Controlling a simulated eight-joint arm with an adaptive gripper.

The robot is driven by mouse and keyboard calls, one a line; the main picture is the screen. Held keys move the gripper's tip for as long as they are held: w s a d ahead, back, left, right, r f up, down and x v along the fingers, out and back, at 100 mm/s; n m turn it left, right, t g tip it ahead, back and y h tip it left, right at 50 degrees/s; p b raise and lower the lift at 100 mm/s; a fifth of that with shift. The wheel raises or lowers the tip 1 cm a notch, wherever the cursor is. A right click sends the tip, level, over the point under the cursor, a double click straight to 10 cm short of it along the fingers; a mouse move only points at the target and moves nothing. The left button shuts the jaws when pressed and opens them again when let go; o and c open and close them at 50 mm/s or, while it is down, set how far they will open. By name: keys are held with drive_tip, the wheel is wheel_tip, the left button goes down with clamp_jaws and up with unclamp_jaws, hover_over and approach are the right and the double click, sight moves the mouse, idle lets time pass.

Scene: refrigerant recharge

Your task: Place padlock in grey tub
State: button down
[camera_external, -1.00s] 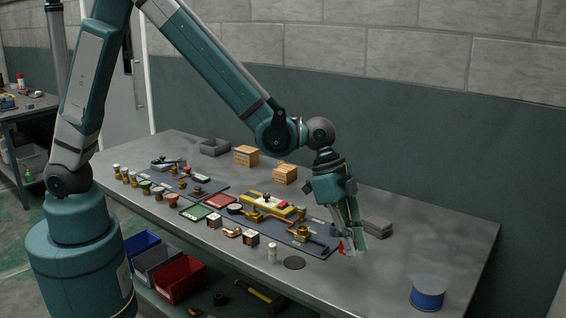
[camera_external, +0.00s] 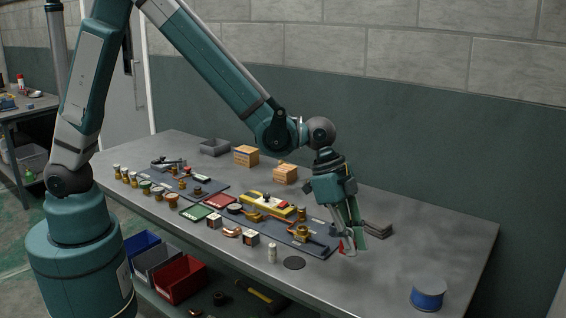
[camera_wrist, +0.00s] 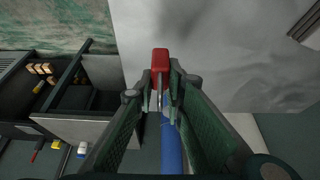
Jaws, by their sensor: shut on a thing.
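My gripper (camera_external: 350,238) is low over the table's right half, with its fingers pointing down. It is shut on a red padlock (camera_wrist: 160,58), whose red body sticks out past the fingertips in the wrist view; its shackle lies between the fingers. The padlock shows as a small red patch at the fingertips in the external view (camera_external: 341,246). I cannot tell there whether it touches the table. A small open grey tub (camera_external: 214,148) stands at the back left of the table, far from my gripper. A grey bin (camera_external: 157,266) also sits below the table's front edge.
Dark boards with brass fittings (camera_external: 290,233) lie left of my gripper. Two orange-brown boxes (camera_external: 285,174) stand behind them. A low grey object (camera_external: 378,229) is just right of my gripper. A blue spool (camera_external: 428,299) is at the front right. The right table surface is mostly clear.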

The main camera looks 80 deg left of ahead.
drive_tip(key=r, duration=0.5)
drive_tip(key=shift+w+a+r, duration=0.15)
drive_tip(key=shift+a+r, duration=0.2)
drive_tip(key=w+a+n+y+b, duration=0.1)
drive_tip(key=w+a+n, duration=0.15)
drive_tip(key=a, duration=0.95)
drive_tip(key=w+a+n+b, duration=0.1)
drive_tip(key=w+a, duration=0.3)
drive_tip(key=a, duration=0.8)
drive_tip(key=s+a+n+t+y+b, duration=0.1)
drive_tip(key=s+a+n, duration=0.15)
drive_tip(key=a, duration=1.55)
drive_tip(key=s+a+n+y+b, duration=0.1)
drive_tip(key=a+n, duration=0.2)
drive_tip(key=a, duration=1.5)
drive_tip(key=s+a+n+y+b, duration=0.1)
drive_tip(key=s+a+n, duration=0.1)
drive_tip(key=s+a, duration=0.6)
drive_tip(key=s+a+n, duration=0.1)
drive_tip(key=s+a, duration=0.2)
drive_tip(key=a, duration=0.9)
drive_tip(key=s+a+n+y+b, duration=0.1)
drive_tip(key=s+a+n, duration=0.1)
drive_tip(key=s+a, duration=0.6)
drive_tip(key=s+a+n+g+y+b, duration=0.1)
drive_tip(key=s+a+n, duration=0.3)
drive_tip(key=s+a, duration=1.85)
drive_tip(key=shift+d+f, duration=0.2)
drive_tip(key=shift+f, duration=2.35)
drive_tip(key=shift+f, duration=0.1)
